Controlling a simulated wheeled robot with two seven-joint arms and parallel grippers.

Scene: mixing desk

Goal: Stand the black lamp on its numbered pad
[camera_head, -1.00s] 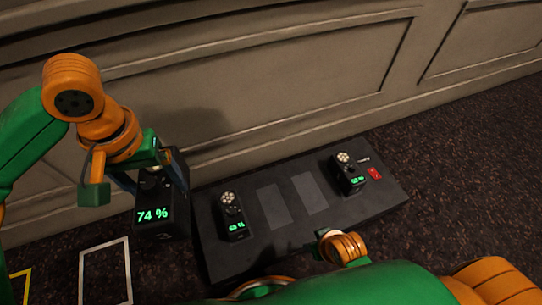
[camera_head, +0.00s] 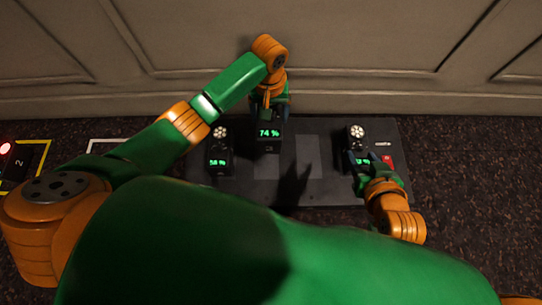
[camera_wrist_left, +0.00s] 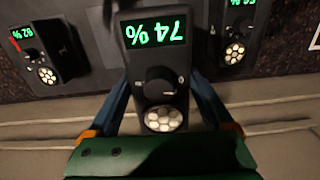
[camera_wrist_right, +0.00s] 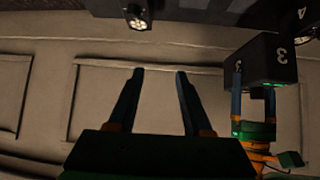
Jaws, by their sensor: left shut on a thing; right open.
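My left gripper (camera_head: 269,105) is shut on a black box-shaped lamp (camera_head: 268,138) with a green 74 % display. It holds the lamp over the dark desk panel (camera_head: 290,196), at the left one of two grey rectangular pads (camera_head: 266,168); contact is unclear. The left wrist view shows the held lamp (camera_wrist_left: 157,70) between the fingers, with a knob and a round cluster of white lights.
A similar lamp (camera_head: 219,150) stands at the panel's left. The second grey pad (camera_head: 307,156) is bare. A red marking (camera_head: 388,162) is at the panel's right. A white outline (camera_head: 105,141) and a yellow-edged area (camera_head: 44,152) with a 2 lie left. A panelled wall (camera_head: 300,50) stands behind.

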